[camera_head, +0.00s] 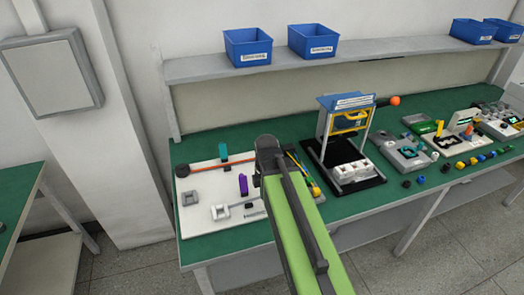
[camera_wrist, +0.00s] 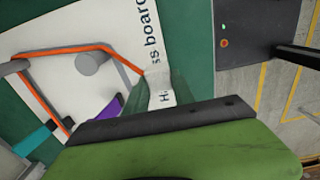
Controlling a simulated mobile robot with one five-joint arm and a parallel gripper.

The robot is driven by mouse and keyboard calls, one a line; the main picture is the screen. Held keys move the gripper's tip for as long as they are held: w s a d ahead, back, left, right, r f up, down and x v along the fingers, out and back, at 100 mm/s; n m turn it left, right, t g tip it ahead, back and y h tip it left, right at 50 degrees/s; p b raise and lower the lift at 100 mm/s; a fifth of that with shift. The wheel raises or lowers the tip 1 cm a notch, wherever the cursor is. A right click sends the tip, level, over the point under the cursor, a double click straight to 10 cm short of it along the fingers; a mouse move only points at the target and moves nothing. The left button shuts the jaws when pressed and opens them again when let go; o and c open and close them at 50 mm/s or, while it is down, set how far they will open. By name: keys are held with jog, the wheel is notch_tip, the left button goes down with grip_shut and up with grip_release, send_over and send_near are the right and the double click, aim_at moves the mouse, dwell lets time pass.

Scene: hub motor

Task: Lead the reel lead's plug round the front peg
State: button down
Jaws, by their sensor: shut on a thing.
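The orange lead (camera_head: 210,168) runs right from the dark round reel (camera_head: 183,171) on the white board (camera_head: 207,186) and passes behind my gripper (camera_head: 268,150). In the wrist view the lead (camera_wrist: 65,50) bends at a grey peg on the left (camera_wrist: 15,67). It runs to a second grey peg (camera_wrist: 88,64), bends close by it and ends at my gripper (camera_wrist: 160,95). My gripper is shut at the lead's end; the plug is mostly hidden there. I cannot tell which peg is the front one.
A teal block (camera_head: 223,152), a purple block (camera_head: 243,184) and a grey fixture (camera_head: 221,211) stand on the board. Right of it are a black-based stand with a blue top (camera_head: 345,102) and several small parts on the green bench. Blue bins (camera_head: 248,47) stand on the shelf.

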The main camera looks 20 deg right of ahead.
jog(key=shift+a+r+p, duration=0.95)
jog(key=shift+r+p, duration=0.05)
